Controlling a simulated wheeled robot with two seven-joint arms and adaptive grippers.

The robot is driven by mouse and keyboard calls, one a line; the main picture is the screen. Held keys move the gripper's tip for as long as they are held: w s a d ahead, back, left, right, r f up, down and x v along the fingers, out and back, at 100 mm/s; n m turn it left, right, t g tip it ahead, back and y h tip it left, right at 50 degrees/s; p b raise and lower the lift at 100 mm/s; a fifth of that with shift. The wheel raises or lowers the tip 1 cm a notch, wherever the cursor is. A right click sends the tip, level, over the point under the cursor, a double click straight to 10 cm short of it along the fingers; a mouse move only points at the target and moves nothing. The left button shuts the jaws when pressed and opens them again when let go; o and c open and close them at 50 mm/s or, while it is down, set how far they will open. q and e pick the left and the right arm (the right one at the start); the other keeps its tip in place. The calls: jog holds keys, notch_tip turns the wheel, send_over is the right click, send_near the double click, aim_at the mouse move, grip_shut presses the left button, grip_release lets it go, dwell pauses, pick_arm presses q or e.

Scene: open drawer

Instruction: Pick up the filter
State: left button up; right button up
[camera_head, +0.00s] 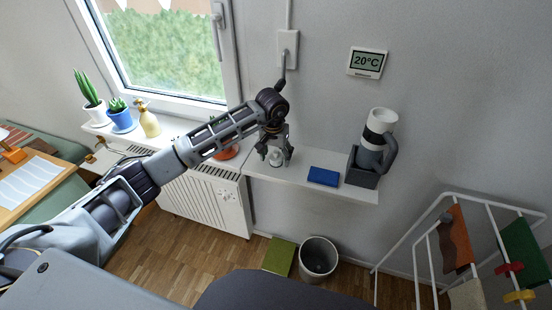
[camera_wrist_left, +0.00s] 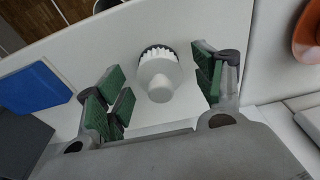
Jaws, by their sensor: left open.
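The filter looks to be the small white rounded piece with a ridged rim and dark edge, standing on the white shelf between my left gripper's fingers. It shows in the wrist view (camera_wrist_left: 158,76) and in the head view (camera_head: 276,157). My left gripper (camera_head: 275,154) is over it, fingers pointing down at the shelf. In the wrist view the left gripper (camera_wrist_left: 160,95) has its green finger pads apart on either side of the filter, with gaps on both sides. My right gripper is not in view.
On the shelf (camera_head: 335,189), a blue box (camera_head: 323,176) and a grey-white jug (camera_head: 377,137) in a dark holder stand to the right. An orange-red object (camera_head: 225,152) is left of the gripper. A radiator (camera_head: 205,200) is below the sill. A bin (camera_head: 318,258) stands on the floor.

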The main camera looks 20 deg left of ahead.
pick_arm(q)
jog(key=shift+f, duration=0.4)
jog(key=c, duration=1)
